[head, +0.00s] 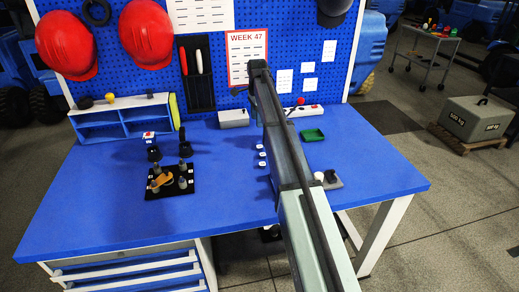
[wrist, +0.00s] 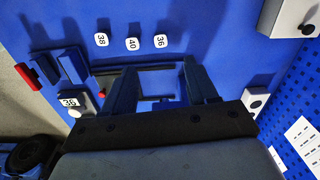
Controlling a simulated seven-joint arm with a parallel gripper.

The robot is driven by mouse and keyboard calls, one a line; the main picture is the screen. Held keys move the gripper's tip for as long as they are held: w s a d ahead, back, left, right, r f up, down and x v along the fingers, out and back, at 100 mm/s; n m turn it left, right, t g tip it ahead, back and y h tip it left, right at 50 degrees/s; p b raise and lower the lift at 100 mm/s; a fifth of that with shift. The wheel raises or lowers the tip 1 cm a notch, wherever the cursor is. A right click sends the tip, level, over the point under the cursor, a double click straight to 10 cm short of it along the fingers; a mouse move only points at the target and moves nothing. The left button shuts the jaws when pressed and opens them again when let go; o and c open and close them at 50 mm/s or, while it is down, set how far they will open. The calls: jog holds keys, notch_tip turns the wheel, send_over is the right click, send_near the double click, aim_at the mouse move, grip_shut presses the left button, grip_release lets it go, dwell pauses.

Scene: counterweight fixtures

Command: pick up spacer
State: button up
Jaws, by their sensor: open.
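I cannot tell for certain which thing is the spacer. In the head view, a black fixture plate (head: 183,188) at the left of the blue table holds several dark and grey upright pieces. A tan flat piece (head: 160,180) lies tilted among them. Another dark piece (head: 154,154) stands just behind the plate. My gripper (wrist: 162,72) shows in the wrist view with its two dark fingers spread, and I see nothing gripped between them. In the head view my arm covers the table's middle, and the fingers cannot be made out.
Several white tags (head: 262,155) sit left of my arm; in the wrist view one tag (wrist: 132,44) reads 40. A green tray (head: 313,135) and a grey block (head: 332,181) are at the right. A blue shelf (head: 125,121) stands back left. The front left of the table is clear.

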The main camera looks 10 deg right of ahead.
jog(key=f, duration=0.1)
send_over(260, 146)
jog(key=f, duration=0.7)
jog(key=shift+s+a+f, duration=0.3)
jog(key=shift+a+f, duration=0.1)
jog(key=shift+w+d+f, duration=0.1)
jog(key=shift+d+f, duration=0.05)
jog(key=shift+f, duration=1.15)
jog(key=shift+w+d+f, duration=0.1)
jog(key=shift+d+f, duration=0.05)
jog(key=shift+f, duration=1.15)
jog(key=shift+c, duration=0.5)
grip_shut()
